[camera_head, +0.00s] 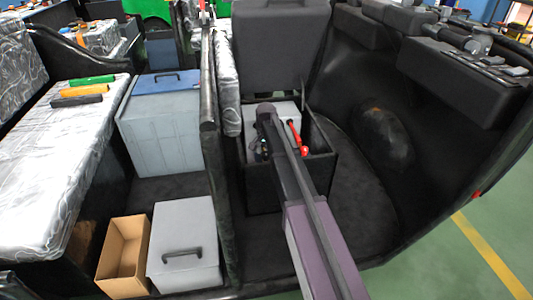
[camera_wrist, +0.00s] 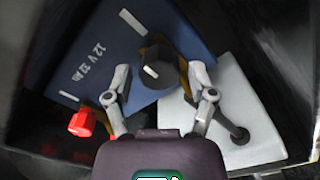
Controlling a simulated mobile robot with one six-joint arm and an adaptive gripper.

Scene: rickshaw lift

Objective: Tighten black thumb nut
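The black thumb nut (camera_wrist: 158,72) is a round dark knob with a pale mark, on a yellowish terminal piece at the edge of the blue battery (camera_wrist: 95,62). My gripper (camera_wrist: 160,76) is open in the wrist view, with one finger on each side of the nut. Gaps show between the fingers and the nut, so neither visibly touches it. A red knob (camera_wrist: 81,123) sits lower left, outside my left finger. In the head view my arm reaches down into the black battery box (camera_head: 320,172), and my gripper's fingers and the nut cannot be made out.
A pale block (camera_wrist: 240,100) with a dark handle-like part lies right of the nut. Dark box walls close in around the gripper. In the head view, a dark raised seat (camera_head: 280,45) stands behind the box. A grey case (camera_head: 183,245) and cardboard box (camera_head: 124,258) are left.

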